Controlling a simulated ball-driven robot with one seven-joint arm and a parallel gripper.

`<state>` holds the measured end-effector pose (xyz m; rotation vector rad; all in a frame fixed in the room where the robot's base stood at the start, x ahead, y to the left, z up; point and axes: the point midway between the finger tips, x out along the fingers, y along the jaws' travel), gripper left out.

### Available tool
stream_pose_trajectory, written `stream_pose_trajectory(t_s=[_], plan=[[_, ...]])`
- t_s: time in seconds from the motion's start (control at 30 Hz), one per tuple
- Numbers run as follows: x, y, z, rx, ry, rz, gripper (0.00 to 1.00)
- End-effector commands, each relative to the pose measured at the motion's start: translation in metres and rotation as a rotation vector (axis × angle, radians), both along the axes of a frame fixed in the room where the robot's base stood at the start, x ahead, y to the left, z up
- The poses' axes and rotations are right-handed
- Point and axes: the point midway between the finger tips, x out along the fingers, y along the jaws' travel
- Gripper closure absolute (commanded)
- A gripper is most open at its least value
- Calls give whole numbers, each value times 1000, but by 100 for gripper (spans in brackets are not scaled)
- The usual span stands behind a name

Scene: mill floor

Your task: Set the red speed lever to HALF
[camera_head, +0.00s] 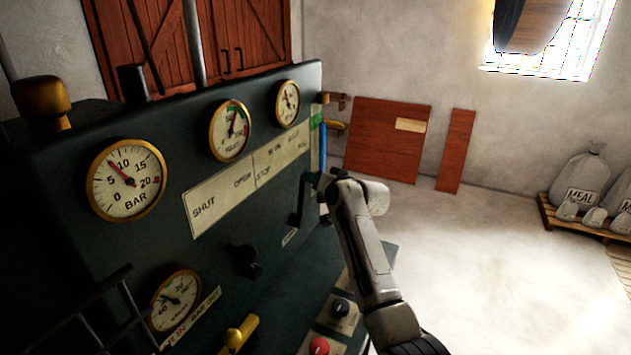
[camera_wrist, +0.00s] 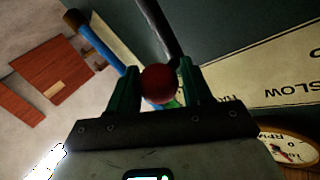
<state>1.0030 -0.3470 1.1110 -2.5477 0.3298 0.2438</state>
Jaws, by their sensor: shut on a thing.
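The red ball knob (camera_wrist: 159,85) of the speed lever sits between the two green fingers of my gripper (camera_wrist: 160,70) in the wrist view. The fingers are closed on it from both sides. A dark rod (camera_wrist: 158,28) runs up from behind the knob. A pale label plate (camera_wrist: 262,78) lies to the right, with SLOW readable and another word partly hidden by a finger. In the head view my gripper (camera_head: 319,184) is at the right end of the dark panel, mostly hidden by my wrist, and the red knob cannot be seen.
The dark panel (camera_head: 225,265) carries several gauges and a long label plate (camera_head: 218,200) with SHUT, OPEN and STOP. A blue upright bar (camera_head: 323,150) stands close by my gripper. A black knob (camera_head: 243,260) projects lower down. Floor to the right is clear up to a pallet of sacks (camera_head: 580,180).

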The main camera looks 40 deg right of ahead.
Motion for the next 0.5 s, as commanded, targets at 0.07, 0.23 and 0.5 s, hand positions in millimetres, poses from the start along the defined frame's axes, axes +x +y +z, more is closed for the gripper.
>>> stream_pose_trajectory(t_s=[0.07, 0.23, 0.5], plan=[[-1, -1, -3, 0, 4, -2, 100], [-1, -1, -2, 0, 3, -3, 37], [0, 0, -1, -1, 1, -1, 32]])
